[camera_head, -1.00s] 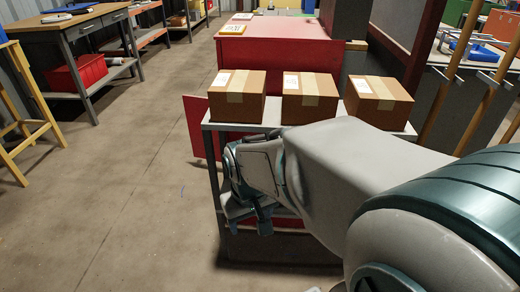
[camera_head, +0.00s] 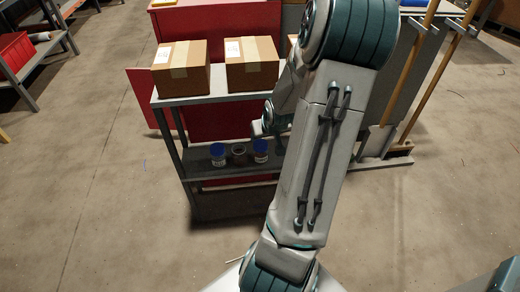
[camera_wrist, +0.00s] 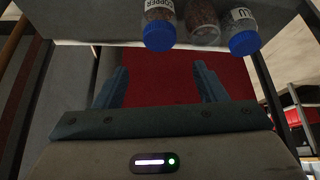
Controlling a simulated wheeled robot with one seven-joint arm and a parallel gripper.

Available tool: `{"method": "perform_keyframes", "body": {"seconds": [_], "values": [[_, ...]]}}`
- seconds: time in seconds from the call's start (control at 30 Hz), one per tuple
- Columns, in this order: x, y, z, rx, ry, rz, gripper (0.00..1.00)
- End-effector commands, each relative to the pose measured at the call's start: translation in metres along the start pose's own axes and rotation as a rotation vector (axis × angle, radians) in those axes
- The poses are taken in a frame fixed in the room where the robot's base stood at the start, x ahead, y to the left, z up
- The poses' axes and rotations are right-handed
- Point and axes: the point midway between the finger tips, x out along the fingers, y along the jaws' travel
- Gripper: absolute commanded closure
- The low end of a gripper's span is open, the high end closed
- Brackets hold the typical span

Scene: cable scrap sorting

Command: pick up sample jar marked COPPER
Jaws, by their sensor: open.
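The sample jar marked COPPER (camera_wrist: 160,22) shows at the top of the wrist view, upside down, with a blue lid and a white label. In the head view, the right-hand blue-lidded jar (camera_head: 261,152) on the lower shelf appears to be this one; its label is too small to read there. My gripper (camera_wrist: 161,68) is open and empty, its two fingers roughly in line with the COPPER jar but apart from it. In the head view my gripper (camera_head: 263,128) is partly hidden by my arm, close to that jar.
A lidless-looking jar (camera_wrist: 201,20) and another blue-lidded jar (camera_wrist: 242,32) stand close beside the COPPER jar. The shelf rack (camera_head: 205,98) has a top board above them, carrying cardboard boxes (camera_head: 181,70). A red cabinet (camera_head: 215,25) stands behind. Open floor lies left.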

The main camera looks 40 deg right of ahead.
Motion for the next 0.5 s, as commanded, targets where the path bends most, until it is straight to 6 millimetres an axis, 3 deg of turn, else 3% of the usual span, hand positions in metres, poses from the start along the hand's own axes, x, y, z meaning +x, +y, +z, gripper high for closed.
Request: {"method": "perform_keyframes", "body": {"seconds": [0.5], "values": [[0.081, 0.001, 0.001, 0.003, 0.006, -0.002, 0.35]]}}
